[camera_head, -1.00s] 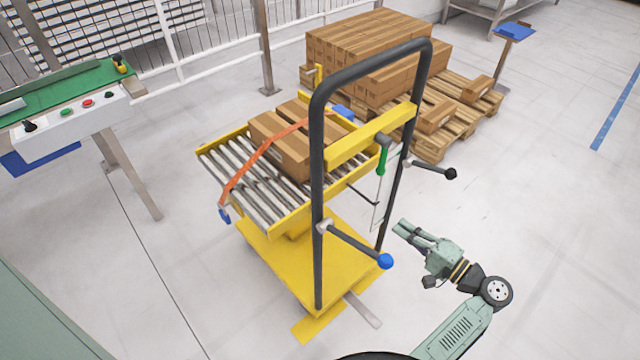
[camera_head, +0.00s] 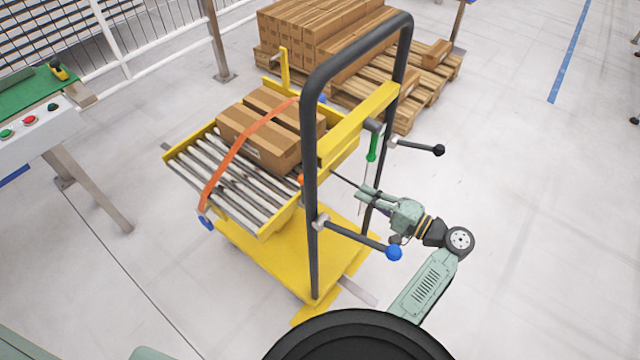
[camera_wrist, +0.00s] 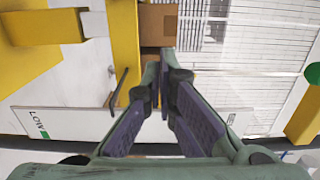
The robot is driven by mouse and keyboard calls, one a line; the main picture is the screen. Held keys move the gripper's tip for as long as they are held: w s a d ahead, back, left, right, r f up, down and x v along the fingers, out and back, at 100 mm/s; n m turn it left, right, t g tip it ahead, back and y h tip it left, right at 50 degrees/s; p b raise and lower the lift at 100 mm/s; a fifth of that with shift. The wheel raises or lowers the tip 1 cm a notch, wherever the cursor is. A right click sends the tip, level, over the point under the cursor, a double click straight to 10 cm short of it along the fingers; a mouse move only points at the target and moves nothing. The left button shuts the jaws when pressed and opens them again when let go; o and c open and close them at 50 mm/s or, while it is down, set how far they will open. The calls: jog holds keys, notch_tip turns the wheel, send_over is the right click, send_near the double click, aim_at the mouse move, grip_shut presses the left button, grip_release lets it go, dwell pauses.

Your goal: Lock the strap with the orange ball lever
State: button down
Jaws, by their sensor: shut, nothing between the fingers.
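The orange strap (camera_head: 236,158) runs over the cardboard boxes (camera_head: 262,130) on the cart's roller deck (camera_head: 228,187). A small orange spot (camera_head: 301,179), perhaps the orange ball, shows beside the near dark post; the post hides most of what surrounds it. A thin dark rod (camera_head: 346,183) is seen between the posts. My gripper (camera_head: 359,191) is at the right side of the cart frame, pointing left toward the deck, near the rod. In the wrist view my gripper (camera_wrist: 163,62) has its fingertips together and empty, with a dark rod (camera_wrist: 118,88) to their left.
A blue ball lever (camera_head: 393,252), a black ball lever (camera_head: 438,150) and a green handle (camera_head: 372,145) stick out from the cart frame (camera_head: 311,150) close to my arm. A white panel marked LOW (camera_wrist: 75,120) hangs near the gripper. Open floor lies right.

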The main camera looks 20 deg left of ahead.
aim_at(303, 192)
jog(key=shift+a, duration=0.1)
jog(key=a+p, duration=0.4)
jog(key=a, duration=0.7)
jog(key=shift+s+a, duration=0.25)
jog(key=shift+a, duration=0.05)
jog(key=shift+s+a+r+n+b, duration=0.1)
jog(key=shift+s+n+b, duration=0.3)
jog(key=shift+n+b, duration=0.25)
jog(key=s+n+b, duration=0.1)
jog(key=n+b, duration=0.1)
jog(key=s+a+n+b, duration=0.1)
jog(key=s+n+b, duration=0.1)
jog(key=b, duration=0.1)
jog(key=s+n+b, duration=0.1)
jog(key=n+b, duration=0.1)
jog(key=shift+s+a+r+b, duration=0.1)
jog(key=shift+s+a+b, duration=0.2)
jog(key=shift+a, duration=0.05)
jog(key=shift+s, duration=0.1)
dwell(0.4)
